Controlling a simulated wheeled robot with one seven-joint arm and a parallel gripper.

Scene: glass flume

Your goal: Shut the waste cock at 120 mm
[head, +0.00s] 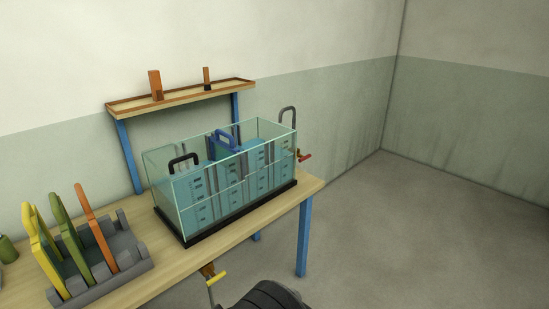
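The glass flume (187,215) stands on the bench, with blue-tinted water and dark marks on its panes; the marks are too small to read. A red-handled cock (305,156) sticks out from its right end. A yellow-handled cock (217,279) with a brass-coloured body hangs at the bench's front edge, its lever slanting up to the right. No label shows which one is the waste cock, and I cannot tell whether either is open. The water level in millimetres cannot be read. My gripper is not in view; a black rounded part of my arm shows at the bottom edge.
Black-handled and blue-handled gates (223,140) stand in the flume; a grey hooped handle (288,115) rises at its right end. A grey rack (132,262) holds yellow, green and orange plates on the wooden bench (185,267). A shelf (185,97) stands behind. Floor at right is clear.

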